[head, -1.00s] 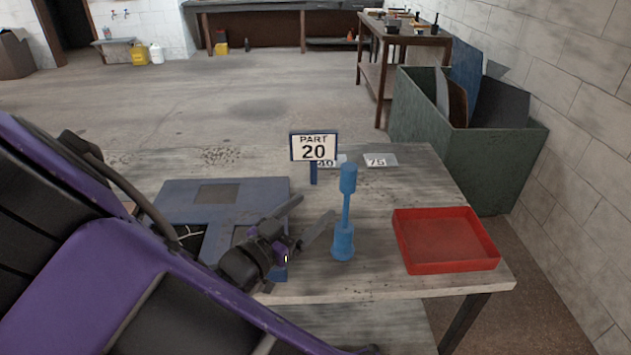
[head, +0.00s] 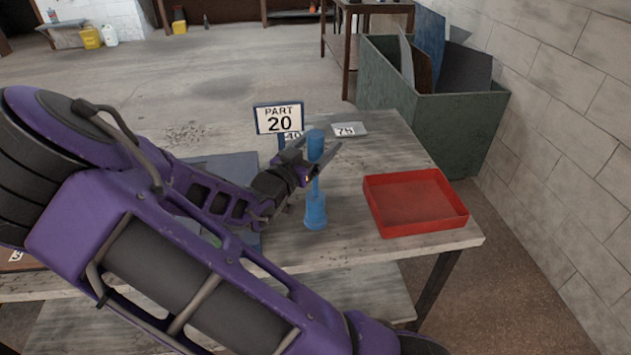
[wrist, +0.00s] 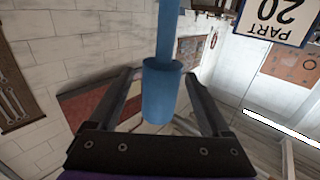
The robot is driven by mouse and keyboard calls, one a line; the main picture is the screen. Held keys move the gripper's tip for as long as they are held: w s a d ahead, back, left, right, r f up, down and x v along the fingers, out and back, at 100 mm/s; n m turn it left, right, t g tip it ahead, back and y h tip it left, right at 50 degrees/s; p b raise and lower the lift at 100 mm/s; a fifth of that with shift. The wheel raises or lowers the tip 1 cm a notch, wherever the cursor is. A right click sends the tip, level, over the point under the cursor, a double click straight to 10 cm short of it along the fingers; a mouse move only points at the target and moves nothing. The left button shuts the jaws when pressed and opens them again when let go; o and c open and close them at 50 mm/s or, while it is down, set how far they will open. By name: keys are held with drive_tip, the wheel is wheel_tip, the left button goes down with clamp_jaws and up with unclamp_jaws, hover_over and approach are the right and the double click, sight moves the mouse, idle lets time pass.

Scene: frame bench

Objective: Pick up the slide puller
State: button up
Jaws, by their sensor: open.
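The slide puller (head: 315,211) is a blue upright tool on the bench, with a wide base, a thin rod and a thicker cylinder at the top. My gripper (head: 322,150) is open at the height of its upper part, with the fingers reaching around the upper cylinder in the head view. In the wrist view, the blue cylinder of the slide puller (wrist: 165,90) stands between the two open fingers (wrist: 160,85), with gaps on both sides. My gripper is not closed on it.
A red tray (head: 415,230) sits on the bench to the right. A "PART 20" sign (head: 279,118) stands just behind the puller, and a "75" card (head: 349,130) lies near the back edge. A green bin (head: 445,125) stands beyond the bench.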

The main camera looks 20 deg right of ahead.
drive_tip(key=shift+x, duration=1.1)
clamp_jaws()
idle(0.6)
